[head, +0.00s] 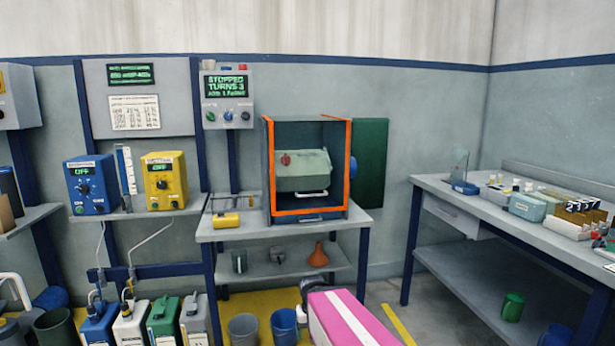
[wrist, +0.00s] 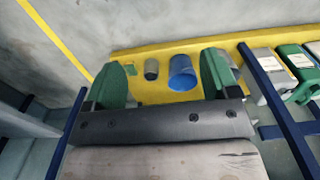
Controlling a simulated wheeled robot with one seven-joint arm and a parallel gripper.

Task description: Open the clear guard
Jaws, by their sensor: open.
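The clear guard (head: 348,165) appears as an orange-edged frame on the front of a dark box on the middle bench. Its pane is too transparent to make out, and I cannot tell from the frame alone whether it is fully shut. Behind the frame is a grey-green barrel (head: 303,172) with a red knob and a pale handle. My gripper (wrist: 162,68) is open and empty in the wrist view, its green fingers wide apart above the floor. In the head view its fingers cannot be made out clearly.
The bench (head: 220,233) carries a yellow item (head: 226,220) left of the box. A blue bucket (wrist: 184,72) stands on the floor below my gripper. A right-hand table (head: 445,190) holds small items.

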